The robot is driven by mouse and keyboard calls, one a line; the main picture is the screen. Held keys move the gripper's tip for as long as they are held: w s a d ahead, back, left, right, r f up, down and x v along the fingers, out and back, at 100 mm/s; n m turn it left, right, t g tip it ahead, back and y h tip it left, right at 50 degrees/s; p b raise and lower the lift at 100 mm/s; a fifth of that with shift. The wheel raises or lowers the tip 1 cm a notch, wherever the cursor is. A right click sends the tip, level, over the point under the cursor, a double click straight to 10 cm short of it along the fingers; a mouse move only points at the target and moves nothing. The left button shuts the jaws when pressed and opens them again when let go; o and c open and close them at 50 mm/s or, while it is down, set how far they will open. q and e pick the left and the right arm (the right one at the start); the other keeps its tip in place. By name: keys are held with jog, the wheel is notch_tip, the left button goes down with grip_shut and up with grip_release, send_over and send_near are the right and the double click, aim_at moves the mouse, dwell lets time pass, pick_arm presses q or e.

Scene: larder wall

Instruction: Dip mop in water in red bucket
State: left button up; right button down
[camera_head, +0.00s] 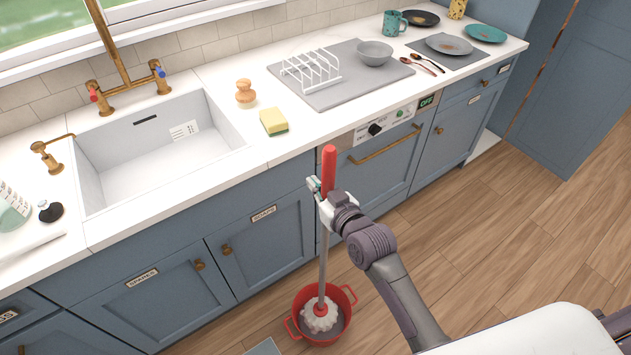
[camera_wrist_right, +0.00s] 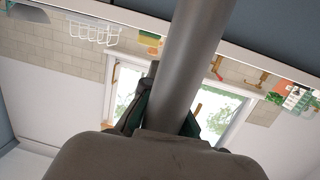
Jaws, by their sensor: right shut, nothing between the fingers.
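The mop stands nearly upright, with a red grip (camera_head: 329,166), a grey shaft (camera_head: 323,255) and a white mop head (camera_head: 320,318). Its head is inside the red bucket (camera_head: 342,297) on the floor by the cabinets. Water in the bucket cannot be made out. My right gripper (camera_head: 318,189) is at the upper shaft, just below the red grip; its fingers are shut with nothing held between them. In the right wrist view the shaft (camera_wrist_right: 186,70) runs close in front of the fingers; contact cannot be told. My left gripper is out of view.
The white counter (camera_head: 200,185) with sink (camera_head: 130,180), sponge (camera_head: 273,121) and dish rack (camera_head: 311,70) lies behind the mop. Blue cabinets and a dishwasher front (camera_head: 388,158) stand close behind the bucket. Wooden floor is clear at right (camera_head: 520,220).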

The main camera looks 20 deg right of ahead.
notch_tip(320, 180, down, 8)
jog(key=b, duration=0.4)
jog(key=shift+b, duration=0.4)
jog(key=shift+r, duration=0.2)
dwell(0.6)
notch_tip(320, 180, up, 24)
jog(key=p, duration=2.2)
jog(key=shift+r, duration=0.1)
dwell(0.5)
